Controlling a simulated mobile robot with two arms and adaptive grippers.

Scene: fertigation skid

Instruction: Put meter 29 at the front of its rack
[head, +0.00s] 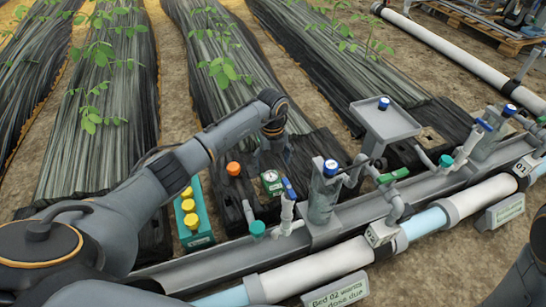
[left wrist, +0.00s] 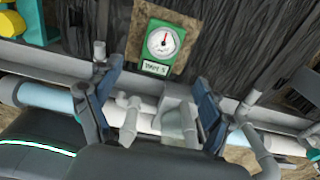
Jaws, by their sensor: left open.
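A green meter (head: 272,182) with a white round dial stands behind the grey channel in the head view. It also shows in the left wrist view (left wrist: 162,44), with a small label below its dial that I cannot read surely. No number 29 is legible, and I cannot make out which part is its rack. My left gripper (head: 274,152) is just behind the meter in the picture, pointing down. In the left wrist view its two fingers (left wrist: 155,105) stand wide apart with nothing held, and the meter lies beyond them. My right gripper is out of view.
A grey channel (head: 435,187) with pipes and valves runs along the front. A grey tray stand (head: 392,122) is at right.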

